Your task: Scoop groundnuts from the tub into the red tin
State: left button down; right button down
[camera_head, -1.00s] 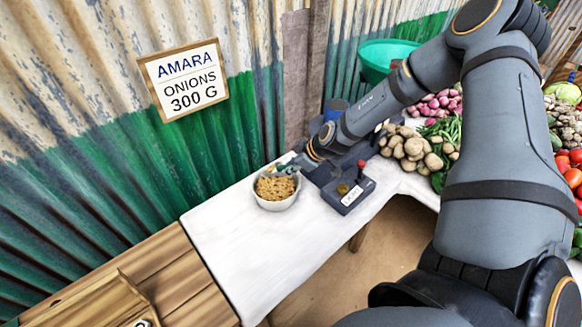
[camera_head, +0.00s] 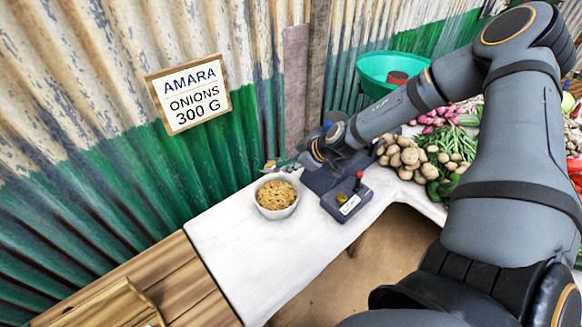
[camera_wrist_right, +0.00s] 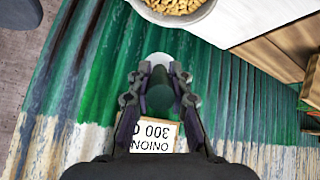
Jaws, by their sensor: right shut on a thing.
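The pale tub (camera_head: 278,213) of groundnuts (camera_head: 276,194) stands on the white counter; its edge also shows at the top of the wrist view (camera_wrist_right: 196,18). My right gripper (camera_head: 291,164) is just behind the tub's far rim, apart from the nuts. It is shut on a small greenish tool, seemingly the scoop (camera_head: 270,165). In the wrist view a green grip with a pale round end (camera_wrist_right: 159,60) sits between the fingers. I cannot tell clearly what the scoop holds. A reddish tin (camera_head: 397,78) shows partly inside the green bowl, behind my right arm. My left gripper is out of view.
A dark device with a red knob (camera_head: 347,202) stands right of the tub, close under my right forearm. Potatoes (camera_head: 402,155) and onions lie further right. The corrugated wall with a sign (camera_head: 189,94) is close behind. The counter's front left is clear.

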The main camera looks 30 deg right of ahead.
jog(key=shift+s+d+r+t+y+b, duration=0.15)
jog(key=shift+t+y+b, duration=0.15)
jog(key=shift+t, duration=0.3)
jog(key=shift+w+r+t+y+b, duration=0.1)
jog(key=shift+r+t+y+b, duration=0.15)
jog(key=shift+t, duration=0.35)
jog(key=shift+r+t+y, duration=0.4)
jog(key=shift+t+y, duration=0.05)
jog(key=shift+t, duration=0.45)
jog(key=shift+t+p, duration=0.3)
